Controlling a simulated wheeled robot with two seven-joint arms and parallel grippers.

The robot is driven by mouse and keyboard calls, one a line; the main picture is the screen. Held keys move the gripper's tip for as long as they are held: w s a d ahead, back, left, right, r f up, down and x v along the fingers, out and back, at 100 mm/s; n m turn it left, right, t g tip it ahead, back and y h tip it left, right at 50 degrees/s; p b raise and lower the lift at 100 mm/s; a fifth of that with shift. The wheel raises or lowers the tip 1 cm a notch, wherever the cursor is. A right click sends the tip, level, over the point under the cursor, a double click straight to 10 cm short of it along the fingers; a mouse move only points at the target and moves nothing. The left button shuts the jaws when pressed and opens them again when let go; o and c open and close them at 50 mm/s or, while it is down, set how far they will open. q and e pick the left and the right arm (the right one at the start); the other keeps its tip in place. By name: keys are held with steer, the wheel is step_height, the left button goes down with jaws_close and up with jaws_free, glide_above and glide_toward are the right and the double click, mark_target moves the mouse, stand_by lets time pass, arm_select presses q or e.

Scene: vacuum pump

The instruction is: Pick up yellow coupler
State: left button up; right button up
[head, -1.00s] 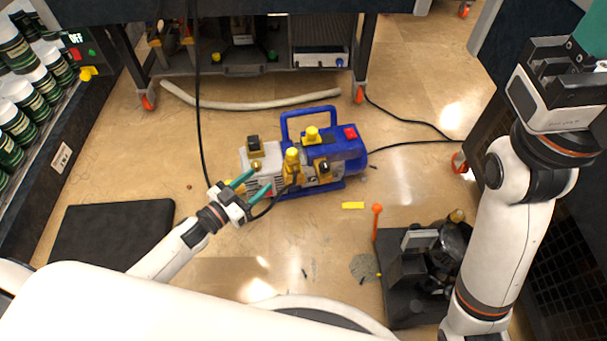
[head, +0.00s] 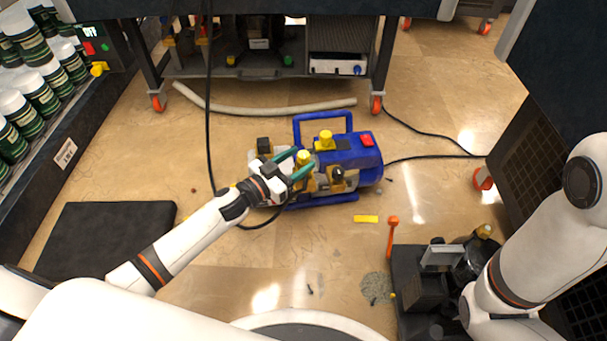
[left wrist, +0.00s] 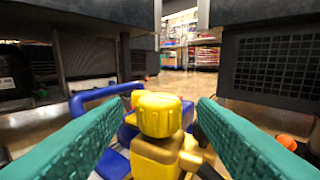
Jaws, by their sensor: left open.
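The yellow coupler (head: 303,158) stands upright on the near side of the blue vacuum pump (head: 348,152). In the left wrist view the coupler's ribbed yellow cap (left wrist: 158,110) is near the middle, with the blue pump handle (left wrist: 92,99) behind it. My left gripper (head: 296,164) is open, with its teal fingers on either side of the coupler. In the left wrist view the fingers (left wrist: 160,135) flank the cap, with gaps visible on both sides. Whether they touch the lower part is hidden. My right gripper is not in view; only part of that arm shows at the right.
A yellow cap (head: 325,138) and a red part (head: 367,140) sit on top of the pump. A dark cable (head: 209,100) hangs near my left arm. A black stand with an orange-topped rod (head: 392,222) is at lower right. A black mat (head: 105,240) lies at left.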

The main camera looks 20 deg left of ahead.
arm_select(q)
steer(key=shift+b+x, duration=0.35)
steer(key=shift+x, duration=0.9)
jaws_close()
